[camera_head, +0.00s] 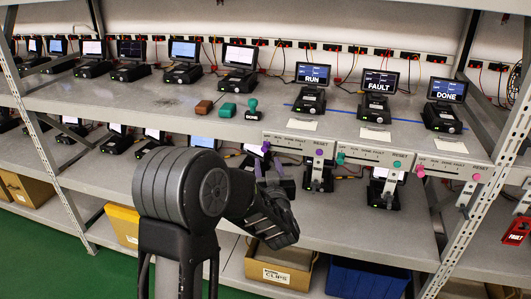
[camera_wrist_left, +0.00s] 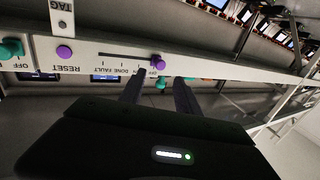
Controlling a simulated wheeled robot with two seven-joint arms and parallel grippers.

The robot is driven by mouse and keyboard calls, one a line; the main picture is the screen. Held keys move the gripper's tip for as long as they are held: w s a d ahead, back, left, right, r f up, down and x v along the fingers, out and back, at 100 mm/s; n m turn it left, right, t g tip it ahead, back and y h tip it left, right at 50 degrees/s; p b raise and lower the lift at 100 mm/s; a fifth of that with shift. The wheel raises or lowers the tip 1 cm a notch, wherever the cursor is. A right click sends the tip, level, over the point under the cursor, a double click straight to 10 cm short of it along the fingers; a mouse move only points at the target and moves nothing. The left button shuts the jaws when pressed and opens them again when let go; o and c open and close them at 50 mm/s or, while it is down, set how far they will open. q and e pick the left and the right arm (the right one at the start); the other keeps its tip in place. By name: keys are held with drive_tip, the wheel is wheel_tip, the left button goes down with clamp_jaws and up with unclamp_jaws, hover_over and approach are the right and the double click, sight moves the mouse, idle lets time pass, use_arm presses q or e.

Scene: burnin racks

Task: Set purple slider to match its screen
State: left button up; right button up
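The purple slider knob (camera_head: 265,146) sits at the left, OFF end of its slot on the white panel (camera_head: 290,141). In the left wrist view the picture is turned over, and the purple knob (camera_wrist_left: 158,62) is at the slot's right end. A purple RESET button (camera_wrist_left: 64,52) is on the same panel. The screen (camera_head: 312,74) above it reads RUN. My left gripper (camera_head: 268,167) is just below and in front of the knob. In the wrist view its two fingers (camera_wrist_left: 160,78) are apart, with the knob just beyond their tips; contact cannot be told.
A teal slider knob (camera_head: 340,158) and a pink slider knob (camera_head: 420,171) are on panels to the right, under screens reading FAULT (camera_head: 380,82) and DONE (camera_head: 447,90). Brown and green blocks and a green stamp (camera_head: 252,109) lie on the upper shelf. A rack post (camera_head: 497,165) stands at right.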

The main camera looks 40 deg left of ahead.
sight(264, 149)
use_arm(q)
drive_tip(key=p+x, duration=0.1)
drive_tip(key=x, duration=0.5)
drive_tip(key=shift+w+a, duration=0.25)
drive_tip(key=shift+c, duration=0.6)
clamp_jaws()
idle(0.6)
